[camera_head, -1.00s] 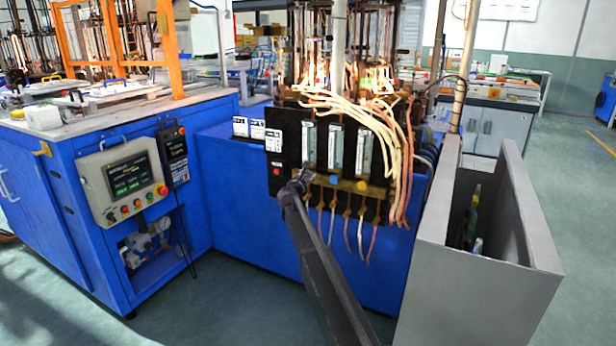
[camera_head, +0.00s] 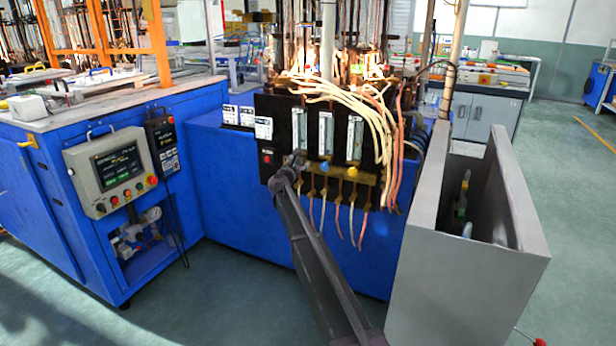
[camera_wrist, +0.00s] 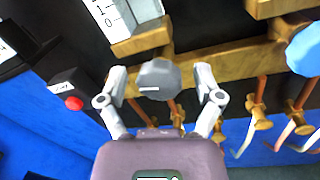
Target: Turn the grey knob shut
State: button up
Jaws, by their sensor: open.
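The grey knob (camera_wrist: 158,80) sits on the brass manifold (camera_wrist: 225,62) below a flow tube in the wrist view. It is round with a short pale mark on its face. My gripper (camera_wrist: 161,78) is open, with one finger on each side of the knob and a visible gap on both sides. In the head view my gripper (camera_head: 289,168) is at the left end of the black flow-meter panel (camera_head: 275,108) and hides the knob there. A blue knob (camera_wrist: 304,50) is to the right in the wrist view.
A red button (camera_wrist: 74,103) is left of the knob. Brass fittings with hoses (camera_head: 350,200) hang below the manifold, close to the right finger. A grey bin (camera_head: 460,270) stands at the right. A control box (camera_head: 118,170) is at the left.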

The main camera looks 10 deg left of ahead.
jog(key=shift+d+n, duration=0.1)
jog(key=shift+n, duration=0.3)
